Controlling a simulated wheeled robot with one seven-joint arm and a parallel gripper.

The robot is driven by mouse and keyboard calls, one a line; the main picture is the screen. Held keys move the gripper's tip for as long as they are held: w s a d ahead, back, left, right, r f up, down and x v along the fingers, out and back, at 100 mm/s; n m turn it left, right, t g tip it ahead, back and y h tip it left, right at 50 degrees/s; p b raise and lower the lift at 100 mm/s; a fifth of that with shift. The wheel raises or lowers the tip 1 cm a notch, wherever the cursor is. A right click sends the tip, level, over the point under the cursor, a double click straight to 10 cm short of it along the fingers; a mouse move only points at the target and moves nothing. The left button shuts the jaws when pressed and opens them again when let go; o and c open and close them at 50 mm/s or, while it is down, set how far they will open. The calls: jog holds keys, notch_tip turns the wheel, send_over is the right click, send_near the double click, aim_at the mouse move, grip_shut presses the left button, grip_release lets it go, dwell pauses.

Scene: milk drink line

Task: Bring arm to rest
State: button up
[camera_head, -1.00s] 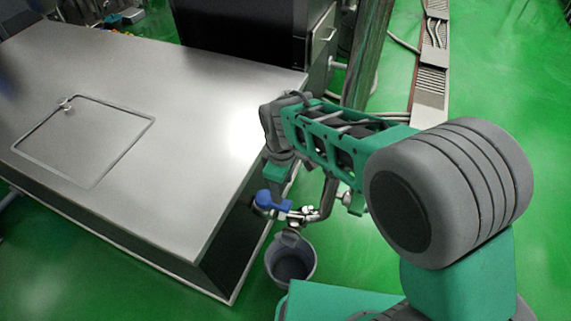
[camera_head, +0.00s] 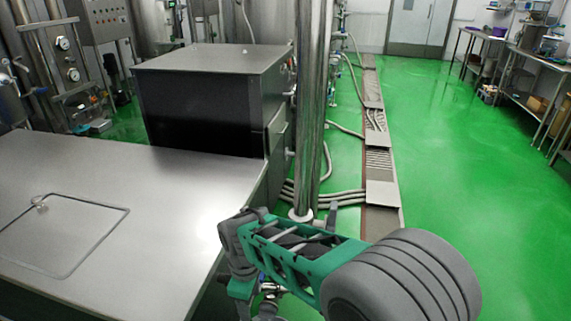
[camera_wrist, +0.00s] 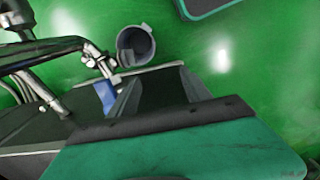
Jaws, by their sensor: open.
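My arm, green and grey, reaches in from the lower right in the head view, with its wrist beside the steel table's right edge. My gripper (camera_wrist: 165,86) shows in the wrist view as two dark fingers standing apart, with nothing seen between them. In the head view its fingers are not visible. A grey bucket (camera_wrist: 135,46) stands on the green floor beyond the fingers in the wrist view, apart from them. A blue valve handle (camera_wrist: 105,96) shows just left of the fingers; I cannot tell its exact gap to them.
The steel table (camera_head: 150,200) with a square hatch (camera_head: 60,240) fills the left. A dark cabinet (camera_head: 205,105) stands behind it. A steel column (camera_head: 310,120) rises just beyond my arm. Pipes (camera_wrist: 45,48) run close to the gripper. Green floor (camera_head: 450,170) is open at right.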

jog(key=s+d+r+m+t+p, duration=0.1)
jog(key=s+d+r+m+p, duration=0.1)
jog(key=d+r+m, duration=0.3)
jog(key=s+d+r+m+t+p, duration=0.1)
jog(key=s+d+r+m+p, duration=0.1)
jog(key=d+r+m+p, duration=0.3)
jog(key=s+d+r+m+t+p, duration=0.1)
jog(key=s+d+r+m+p, duration=0.2)
jog(key=d+r, duration=0.9)
jog(key=d+m+p, duration=0.1)
jog(key=d+m, duration=0.1)
jog(key=shift+d+m, duration=0.15)
jog(key=shift+m, duration=0.15)
